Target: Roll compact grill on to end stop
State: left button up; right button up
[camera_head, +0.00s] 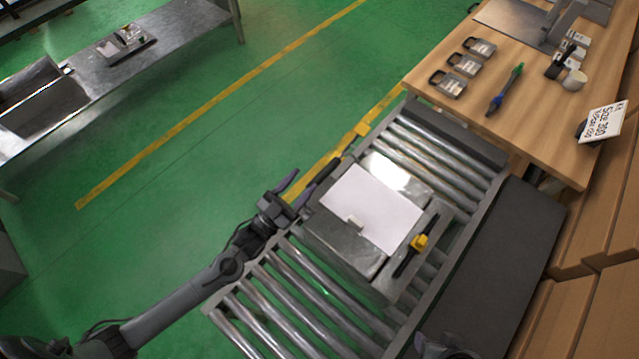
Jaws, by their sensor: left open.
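The compact grill (345,237) is a metal box with a white sheet (372,207) on top. A dark bar with a yellow part (418,242) is on its right side. It sits on the roller conveyor (305,292), with bare rollers on both sides. A dark crossbar, which looks like the end stop (455,134), spans the far end; a stretch of rollers separates it from the grill. My left gripper (315,170) is open at the grill's left corner, its fingers pointing up the picture. Whether it touches the grill is unclear. My right gripper cannot be made out.
A wooden table (535,115) with several dark-handled items, a green-blue tool (505,90) and a sign (603,121) stands beyond the conveyor. A dark flat surface (500,265) borders the conveyor on the right. Open green floor (190,210) lies to the left.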

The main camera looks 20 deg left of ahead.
aim_at(320, 178)
pick_arm(q)
notch_tip(320, 178, down, 8)
jog(key=b, duration=0.2)
jog(key=x, duration=0.6)
jog(key=shift+w, duration=0.1)
jog(key=shift+w+d+r, duration=0.25)
jog(key=shift+w+d, duration=0.05)
jog(key=shift+w, duration=0.3)
jog(key=shift+c, duration=0.5)
grip_shut()
